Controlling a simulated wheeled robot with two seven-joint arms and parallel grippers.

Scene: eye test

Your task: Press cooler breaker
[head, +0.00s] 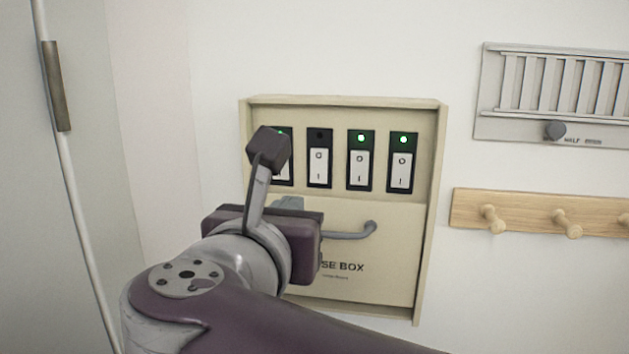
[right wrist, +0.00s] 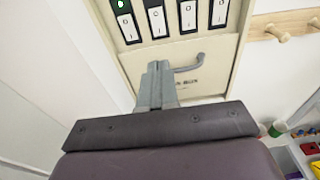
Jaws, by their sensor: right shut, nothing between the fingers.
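The cream fuse box (head: 430,200) hangs on the wall, with a row of several white rocker breakers on black plates. The leftmost breaker (head: 286,172) is partly hidden by my right arm's dark block; its light is green. The second breaker (head: 319,168) has a dark light. The third breaker (head: 359,170) and the rightmost breaker (head: 401,171) have green lights. I can read no label naming the cooler breaker. My right gripper (head: 289,203) is shut and empty, below the left breakers. In the right wrist view its fingers (right wrist: 158,70) point at the box, below the second breaker (right wrist: 157,21). My left gripper is out of view.
A grey curved handle (head: 350,232) sticks out of the box's lower panel, just right of my gripper. A wooden peg rail (head: 530,212) and a grey vent (head: 485,95) are on the wall at right. A vertical rod with a grip (head: 57,90) stands at left.

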